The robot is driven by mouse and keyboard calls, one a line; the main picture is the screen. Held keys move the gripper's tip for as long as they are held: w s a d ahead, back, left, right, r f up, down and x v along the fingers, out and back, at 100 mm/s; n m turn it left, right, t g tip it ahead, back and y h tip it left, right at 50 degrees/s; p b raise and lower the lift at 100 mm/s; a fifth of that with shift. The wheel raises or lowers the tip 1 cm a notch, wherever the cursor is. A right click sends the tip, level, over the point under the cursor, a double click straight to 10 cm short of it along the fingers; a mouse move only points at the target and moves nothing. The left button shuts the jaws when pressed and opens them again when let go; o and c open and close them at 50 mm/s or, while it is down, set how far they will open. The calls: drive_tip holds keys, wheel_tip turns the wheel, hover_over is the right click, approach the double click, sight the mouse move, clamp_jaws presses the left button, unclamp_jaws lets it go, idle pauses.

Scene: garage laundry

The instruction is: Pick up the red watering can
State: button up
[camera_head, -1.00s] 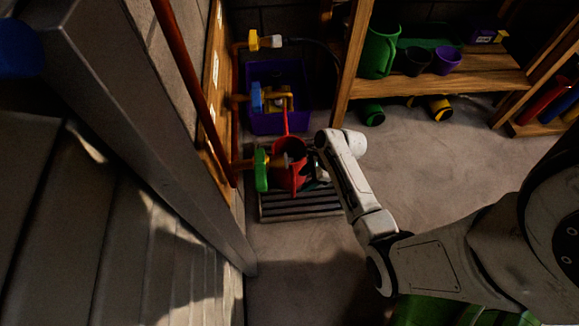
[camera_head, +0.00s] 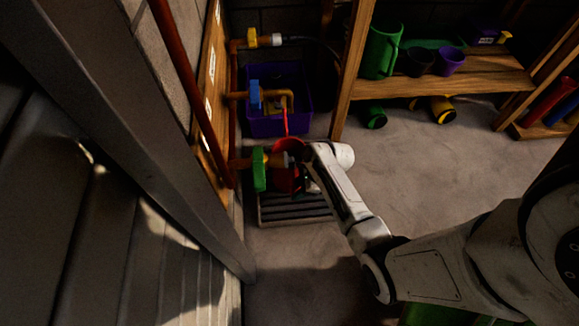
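The red watering can (camera_head: 287,172) stands at the wall on a dark slatted grate, below the green-handled tap. Its thin red spout (camera_head: 285,122) points up toward the purple crate. The tap covers part of its left side and my arm covers its right side. My gripper (camera_head: 311,185) is at the can's right side, low down and mostly hidden behind my own wrist. I cannot see its fingers clearly, nor whether they touch the can.
Taps with green (camera_head: 259,169), blue (camera_head: 254,95) and yellow (camera_head: 252,38) handles stick out from the left wall. A purple crate (camera_head: 280,126) stands behind the can. A wooden shelf (camera_head: 440,82) holds a green jug (camera_head: 380,52) and pots. The floor right of the grate (camera_head: 290,217) is clear.

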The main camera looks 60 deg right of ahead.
clamp_jaws()
idle(0.9)
